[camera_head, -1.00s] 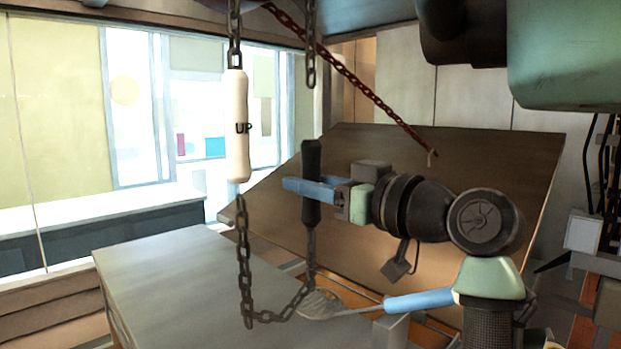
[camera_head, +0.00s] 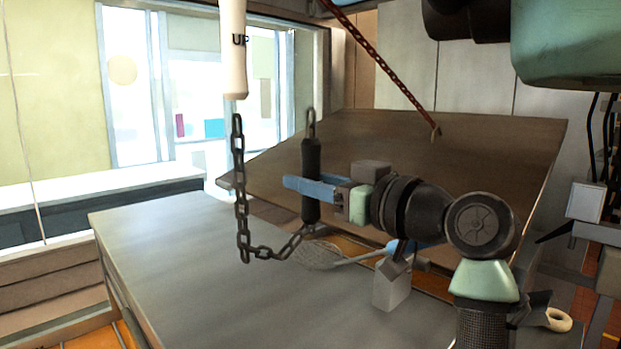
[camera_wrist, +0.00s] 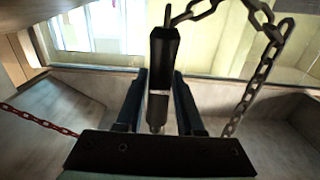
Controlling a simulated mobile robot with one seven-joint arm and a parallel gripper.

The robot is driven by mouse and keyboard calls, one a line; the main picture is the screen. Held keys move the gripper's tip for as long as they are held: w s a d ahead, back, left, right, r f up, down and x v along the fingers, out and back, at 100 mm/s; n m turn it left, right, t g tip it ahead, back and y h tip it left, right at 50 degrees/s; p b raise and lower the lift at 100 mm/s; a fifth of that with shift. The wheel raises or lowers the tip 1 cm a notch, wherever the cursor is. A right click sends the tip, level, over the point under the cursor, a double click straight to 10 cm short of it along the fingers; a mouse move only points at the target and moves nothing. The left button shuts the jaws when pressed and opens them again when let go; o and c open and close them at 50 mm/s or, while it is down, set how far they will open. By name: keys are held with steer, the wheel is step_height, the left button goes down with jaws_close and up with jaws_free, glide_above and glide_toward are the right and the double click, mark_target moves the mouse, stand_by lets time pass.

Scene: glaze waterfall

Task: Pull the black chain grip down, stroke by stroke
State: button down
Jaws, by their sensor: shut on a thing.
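The black chain grip (camera_head: 311,158) hangs upright in the middle of the head view. My gripper (camera_head: 308,187) is shut around its lower half with blue fingers. In the wrist view the black grip (camera_wrist: 163,62) stands between the two fingers (camera_wrist: 160,100). A short piece of chain shows above it, and a slack grey chain (camera_head: 242,200) loops from its lower end to the left and up. The white grip marked UP (camera_head: 234,55) is at the upper left, its top cut off by the picture edge.
A grey table (camera_head: 230,260) lies below. A tilted brown board (camera_head: 440,170) stands behind my gripper. A red chain (camera_head: 385,70) runs slantwise to the board's top.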

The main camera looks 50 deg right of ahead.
steer(key=shift+f, duration=0.1)
step_height(320, 180, up, 17)
steer(key=p, duration=1.2)
steer(key=shift+p, duration=0.3)
step_height(320, 180, down, 17)
steer(key=b, duration=1.3)
steer(key=shift+f, duration=0.1)
